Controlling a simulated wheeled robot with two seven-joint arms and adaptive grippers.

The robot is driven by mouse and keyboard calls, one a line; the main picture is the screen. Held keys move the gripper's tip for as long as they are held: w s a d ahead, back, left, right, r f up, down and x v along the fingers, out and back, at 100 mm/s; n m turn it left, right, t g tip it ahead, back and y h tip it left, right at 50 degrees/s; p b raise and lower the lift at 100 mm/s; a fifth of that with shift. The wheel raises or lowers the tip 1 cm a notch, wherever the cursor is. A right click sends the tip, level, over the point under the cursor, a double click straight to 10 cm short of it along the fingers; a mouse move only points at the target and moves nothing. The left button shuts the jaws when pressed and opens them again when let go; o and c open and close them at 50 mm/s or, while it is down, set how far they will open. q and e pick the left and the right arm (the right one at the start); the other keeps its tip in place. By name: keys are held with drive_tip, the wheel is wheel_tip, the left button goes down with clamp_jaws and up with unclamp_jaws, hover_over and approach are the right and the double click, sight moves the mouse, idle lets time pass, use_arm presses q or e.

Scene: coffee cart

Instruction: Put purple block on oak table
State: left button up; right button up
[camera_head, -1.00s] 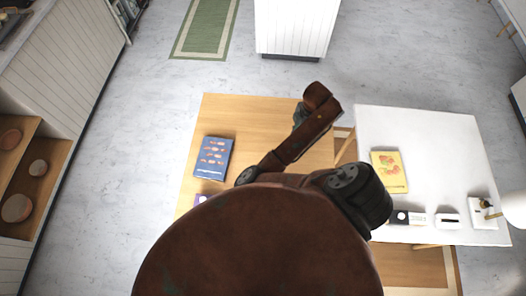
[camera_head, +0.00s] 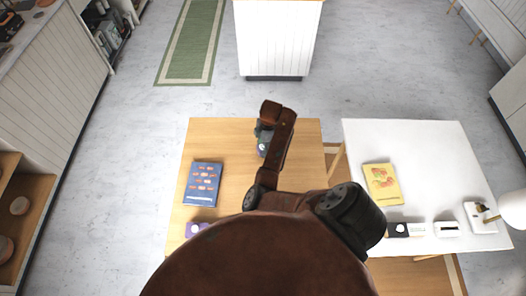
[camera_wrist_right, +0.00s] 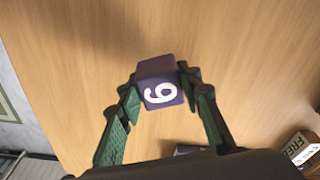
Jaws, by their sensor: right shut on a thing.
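The oak table (camera_head: 230,135) is a light wooden top in the middle of the head view, and its grain fills most of the right wrist view (camera_wrist_right: 80,60). My right gripper (camera_head: 263,142) is over the far right part of this table, mostly hidden behind my brown arm. In the right wrist view my right gripper (camera_wrist_right: 160,92) has its green fingers shut on the purple block (camera_wrist_right: 160,70), which shows a white digit. I cannot tell whether the block touches the table. My left gripper is not in view.
A blue book (camera_head: 203,184) and a small purple item (camera_head: 195,230) lie on the oak table's left side. A white table (camera_head: 430,150) stands to the right with a yellow book (camera_head: 381,184) and small boxes. The oak top's far left is clear.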

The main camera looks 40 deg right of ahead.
drive_tip(key=shift+s+d+f, duration=0.1)
drive_tip(key=shift+s+f, duration=0.05)
drive_tip(key=shift+f, duration=1.05)
drive_tip(key=o, duration=1.2)
drive_tip(key=shift+f, duration=0.15)
drive_tip(key=shift+c, duration=0.2)
drive_tip(key=r, duration=0.4)
drive_tip(key=d+r, duration=0.1)
drive_tip(key=r, duration=0.7)
drive_tip(key=shift+s+d+r, duration=0.15)
drive_tip(key=shift+s+d, duration=0.05)
drive_tip(key=shift+s, duration=0.05)
